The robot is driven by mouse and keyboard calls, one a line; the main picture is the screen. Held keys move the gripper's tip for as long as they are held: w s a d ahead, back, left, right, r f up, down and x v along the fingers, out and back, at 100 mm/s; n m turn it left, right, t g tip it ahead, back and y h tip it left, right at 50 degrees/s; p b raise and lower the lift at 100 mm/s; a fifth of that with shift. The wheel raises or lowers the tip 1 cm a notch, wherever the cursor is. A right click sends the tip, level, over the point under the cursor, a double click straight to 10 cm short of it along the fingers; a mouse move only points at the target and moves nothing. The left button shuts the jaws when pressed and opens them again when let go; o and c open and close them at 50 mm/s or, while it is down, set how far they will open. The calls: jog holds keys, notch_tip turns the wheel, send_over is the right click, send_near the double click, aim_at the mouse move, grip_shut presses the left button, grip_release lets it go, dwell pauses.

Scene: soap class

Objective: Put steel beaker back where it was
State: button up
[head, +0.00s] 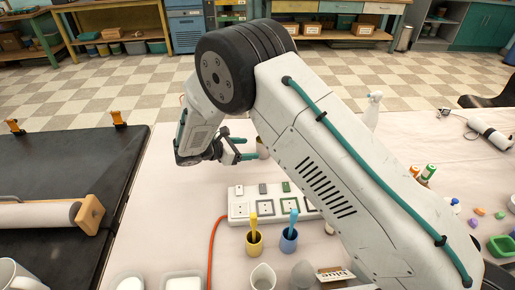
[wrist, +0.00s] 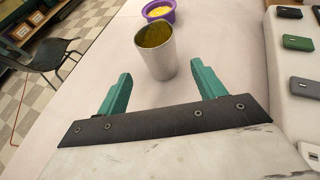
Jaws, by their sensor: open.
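The steel beaker (wrist: 156,58) stands upright on the pale table just ahead of my fingers in the wrist view. It is a tapered metal cup with a yellowish inside. My gripper (wrist: 162,82) is open, with its two teal fingers apart and the beaker just beyond the gap between them. In the head view my gripper (head: 243,147) is low over the table behind the power strip. A small part of a pale cup (head: 262,148), apparently the beaker, shows past the fingertips; my arm hides the rest.
A white power strip (head: 238,208) lies near the table's middle, with yellow (head: 254,243) and blue (head: 289,241) cups in front. A purple bowl (wrist: 165,13) with yellow contents stands beyond the beaker. A black mat (head: 75,165) with a roller lies left. Table left of the beaker is clear.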

jog(key=shift+v, duration=2.1)
jog(key=shift+r, duration=0.15)
jog(key=s+d+r+m+g+y, duration=0.25)
jog(key=s+d+r+m, duration=0.35)
jog(key=d+r, duration=0.55)
jog(key=s+d+r+m+g+y, duration=0.2)
jog(key=s+d+r+m+g, duration=0.3)
jog(key=d+r, duration=0.6)
jog(key=s+d+r+m+t+y, duration=0.1)
jog(key=s+m, duration=0.3)
jog(key=s, duration=0.5)
jog(key=s+d+r+m+t+y, duration=0.1)
jog(key=s+m+y, duration=0.3)
jog(key=s, duration=0.4)
jog(key=s+d+r+m+t+y, duration=0.1)
jog(key=s+d+r+m+y, duration=0.1)
jog(key=s, duration=0.7)
jog(key=shift+s+d+r+m+y, duration=0.35)
jog(key=shift+d+m+y, duration=0.1)
jog(key=shift+d+m, duration=0.4)
